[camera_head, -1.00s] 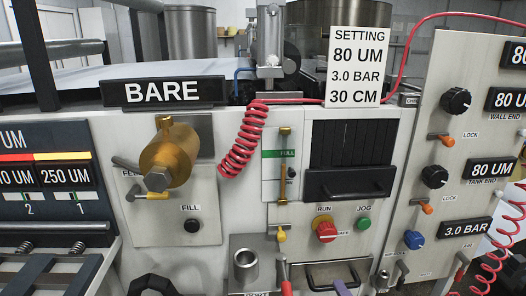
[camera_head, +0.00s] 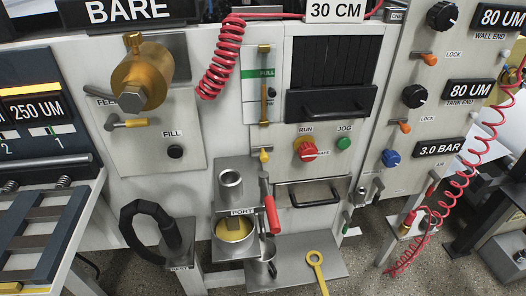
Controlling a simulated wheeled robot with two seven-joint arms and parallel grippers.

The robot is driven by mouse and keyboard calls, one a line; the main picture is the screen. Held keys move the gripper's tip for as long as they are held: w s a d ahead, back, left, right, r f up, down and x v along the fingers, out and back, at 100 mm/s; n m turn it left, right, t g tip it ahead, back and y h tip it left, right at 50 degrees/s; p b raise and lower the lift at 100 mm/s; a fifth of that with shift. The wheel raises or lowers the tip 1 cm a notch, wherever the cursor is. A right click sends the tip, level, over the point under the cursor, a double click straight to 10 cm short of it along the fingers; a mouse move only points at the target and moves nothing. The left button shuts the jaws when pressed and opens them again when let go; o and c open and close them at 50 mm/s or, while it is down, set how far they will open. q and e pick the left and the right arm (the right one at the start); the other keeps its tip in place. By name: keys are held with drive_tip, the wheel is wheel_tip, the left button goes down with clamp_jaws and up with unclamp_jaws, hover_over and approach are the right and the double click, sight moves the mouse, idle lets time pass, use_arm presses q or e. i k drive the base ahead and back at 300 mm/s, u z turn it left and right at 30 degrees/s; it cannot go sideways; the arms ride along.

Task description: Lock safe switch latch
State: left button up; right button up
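The red switch knob (camera_head: 307,149) sits on the front panel of the machine in the head view, with the word RUN above it and a small label, which seems to read SAFE, at its lower right. A yellowish mark shows on the knob's lower part. A separate latch piece is too small to make out on it. Neither of my grippers is in view, and nothing covers the knob.
A green JOG button (camera_head: 344,143) is just right of the knob. Below are a drawer handle (camera_head: 314,196), a red-handled lever (camera_head: 270,212) and a yellow ring tool (camera_head: 316,268) on a steel shelf. A red coiled hose (camera_head: 460,200) hangs at right.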

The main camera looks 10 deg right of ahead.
sight(264, 157)
drive_tip(key=k, duration=0.5)
drive_tip(key=u, duration=0.9)
drive_tip(key=i, duration=0.75)
drive_tip(key=z, duration=0.9)
